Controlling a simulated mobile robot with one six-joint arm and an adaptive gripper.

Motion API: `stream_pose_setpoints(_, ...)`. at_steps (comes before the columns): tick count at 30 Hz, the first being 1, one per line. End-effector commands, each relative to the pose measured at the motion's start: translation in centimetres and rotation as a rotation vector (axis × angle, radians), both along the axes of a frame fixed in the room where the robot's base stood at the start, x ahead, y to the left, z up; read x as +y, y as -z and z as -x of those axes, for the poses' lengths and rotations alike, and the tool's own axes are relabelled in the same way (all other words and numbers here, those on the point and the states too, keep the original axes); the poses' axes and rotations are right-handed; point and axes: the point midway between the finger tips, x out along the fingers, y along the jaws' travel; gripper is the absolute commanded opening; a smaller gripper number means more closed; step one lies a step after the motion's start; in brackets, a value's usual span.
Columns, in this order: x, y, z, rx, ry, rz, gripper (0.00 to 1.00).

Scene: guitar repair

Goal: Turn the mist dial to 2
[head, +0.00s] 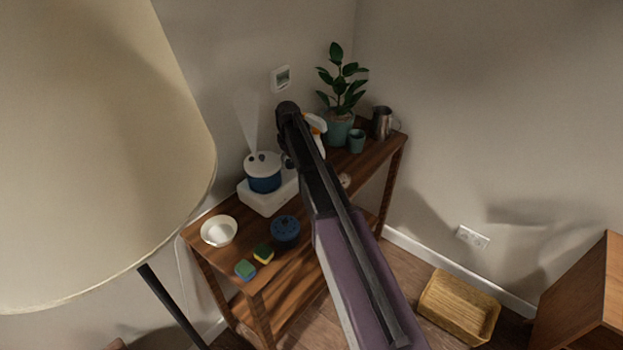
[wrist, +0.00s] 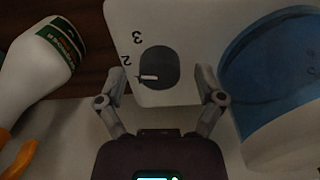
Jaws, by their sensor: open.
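The humidifier is a white box (head: 255,203) with a blue, white-lidded tank (head: 264,180); mist rises from it in the head view. In the wrist view its white panel (wrist: 187,30) carries the dark round mist dial (wrist: 160,62) with a white pointer mark. The mark is on the dial's left side, pointing left, slightly below the printed 2. A 3 is printed above the 2. My gripper (wrist: 159,76) is open, one finger on each side of the dial; I cannot tell whether they touch it. My arm hides the dial in the head view.
A white spray bottle (wrist: 40,70) lies close left of my gripper in the wrist view. On the wooden shelf unit (head: 226,262) stand a white bowl (head: 219,231), a dark blue round container (head: 285,230), sponges (head: 263,254), a potted plant (head: 340,127) and a metal jug (head: 381,123). A lampshade (head: 95,150) fills the left.

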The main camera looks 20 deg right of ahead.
Motion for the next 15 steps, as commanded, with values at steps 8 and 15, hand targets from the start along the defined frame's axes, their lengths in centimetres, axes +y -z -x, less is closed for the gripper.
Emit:
stream_pose_setpoints(8,-0.01,0.0,0.0,0.0,-0.181,0.0,0.87)
stream_pose_setpoints(15,-0.02,0.0,0.0,0.0,-0.338,0.0,0.87)
